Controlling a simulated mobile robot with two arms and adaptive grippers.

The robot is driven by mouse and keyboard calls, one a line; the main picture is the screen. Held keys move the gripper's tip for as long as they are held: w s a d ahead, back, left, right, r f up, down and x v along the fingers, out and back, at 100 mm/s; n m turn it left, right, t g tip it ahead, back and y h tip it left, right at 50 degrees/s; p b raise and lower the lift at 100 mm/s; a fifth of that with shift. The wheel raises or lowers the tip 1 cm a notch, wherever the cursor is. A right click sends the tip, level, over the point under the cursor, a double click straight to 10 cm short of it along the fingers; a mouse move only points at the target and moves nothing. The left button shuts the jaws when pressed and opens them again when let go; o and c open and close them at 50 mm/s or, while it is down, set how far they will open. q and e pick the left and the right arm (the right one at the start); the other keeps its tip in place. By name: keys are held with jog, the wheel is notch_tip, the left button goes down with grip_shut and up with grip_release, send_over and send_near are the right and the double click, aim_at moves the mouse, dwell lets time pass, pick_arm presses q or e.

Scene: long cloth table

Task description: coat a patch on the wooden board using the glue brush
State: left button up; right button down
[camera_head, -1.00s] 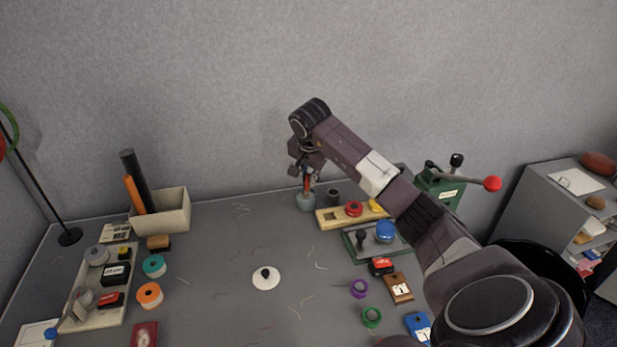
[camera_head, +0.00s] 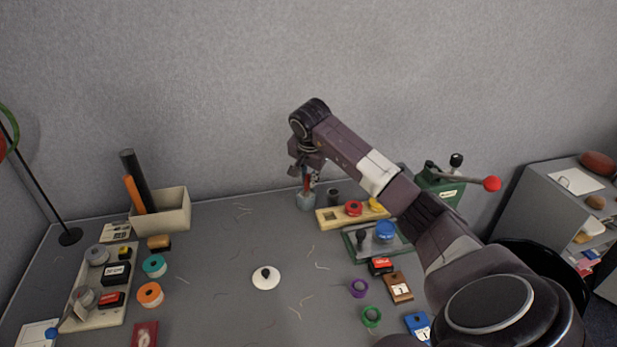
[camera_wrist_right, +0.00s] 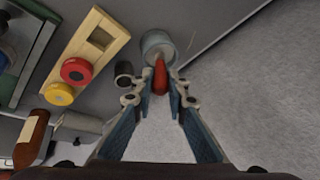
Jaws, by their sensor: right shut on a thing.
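The glue brush shows as a red handle (camera_wrist_right: 160,76) standing in a grey glue pot (camera_head: 306,202) near the back edge of the table. The pot also shows in the wrist view (camera_wrist_right: 157,44). My right gripper (camera_wrist_right: 161,88) points down above the pot and is shut on the red handle. The bristles are hidden inside the pot. A pale wooden board (camera_head: 329,218) with a recess lies just right of the pot. A red round piece (camera_head: 353,208) and a yellow one (camera_head: 375,205) sit on it. My left gripper is out of view.
A small dark cup (camera_head: 333,196) stands close beside the pot. A green-framed tray (camera_head: 360,256) and a green press with a red-knobbed lever (camera_head: 492,184) are at the right. A white disc (camera_head: 265,278) lies mid-table, with mostly free room and loose threads around it.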

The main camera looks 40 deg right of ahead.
jog(key=shift+r+p, duration=2.4)
jog(key=shift+r, duration=0.95)
